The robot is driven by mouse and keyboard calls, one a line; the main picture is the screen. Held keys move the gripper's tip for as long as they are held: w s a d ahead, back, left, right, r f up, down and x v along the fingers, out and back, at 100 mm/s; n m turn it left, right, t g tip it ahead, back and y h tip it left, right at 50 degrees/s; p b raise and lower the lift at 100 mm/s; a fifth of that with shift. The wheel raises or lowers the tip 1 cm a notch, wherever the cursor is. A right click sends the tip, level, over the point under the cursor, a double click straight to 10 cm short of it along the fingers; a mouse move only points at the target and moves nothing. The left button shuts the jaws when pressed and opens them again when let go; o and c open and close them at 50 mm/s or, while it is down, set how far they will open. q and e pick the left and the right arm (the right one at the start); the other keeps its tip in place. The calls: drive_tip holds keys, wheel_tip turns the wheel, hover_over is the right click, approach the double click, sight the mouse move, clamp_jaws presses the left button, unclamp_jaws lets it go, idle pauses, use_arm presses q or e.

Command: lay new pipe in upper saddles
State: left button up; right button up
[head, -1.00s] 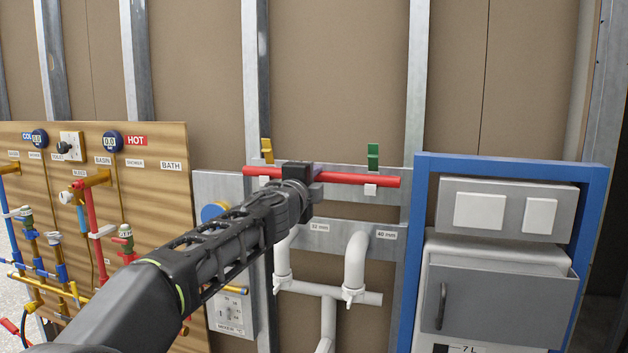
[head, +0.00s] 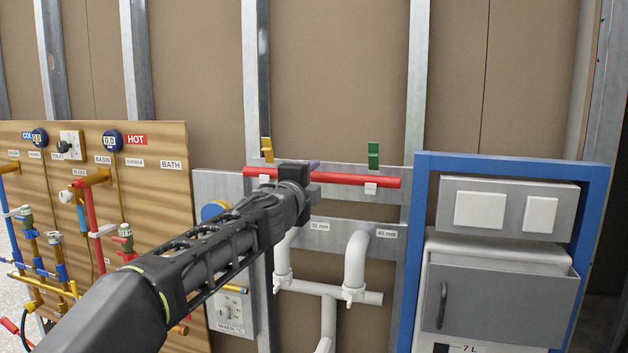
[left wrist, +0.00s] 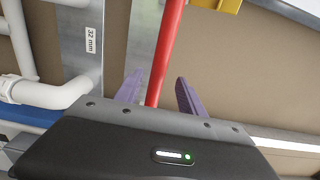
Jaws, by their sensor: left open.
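The red pipe (head: 355,180) lies level across the upper metal rail (head: 335,193). It rests at the white saddle on the right (head: 370,188) and the white saddle on the left (head: 264,179). A yellow clip (head: 267,149) stands up above the left saddle and a green clip (head: 373,155) above the right one. My left gripper (head: 314,178) is at the pipe's middle and hides part of it. In the left wrist view the purple fingers (left wrist: 160,95) are open, one on each side of the red pipe (left wrist: 166,50), with gaps beside it. My right gripper is not in view.
A lower rail with a 40 mm label (head: 386,234) and white drain pipes (head: 355,262) sits below. A blue frame with a grey cabinet (head: 500,290) stands at right. A wooden board (head: 150,205) with valves and coloured pipes is at left.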

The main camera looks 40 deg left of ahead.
use_arm(q)
drive_tip(key=v, duration=0.6)
drive_tip(key=shift+w+d, duration=0.1)
idle(0.7)
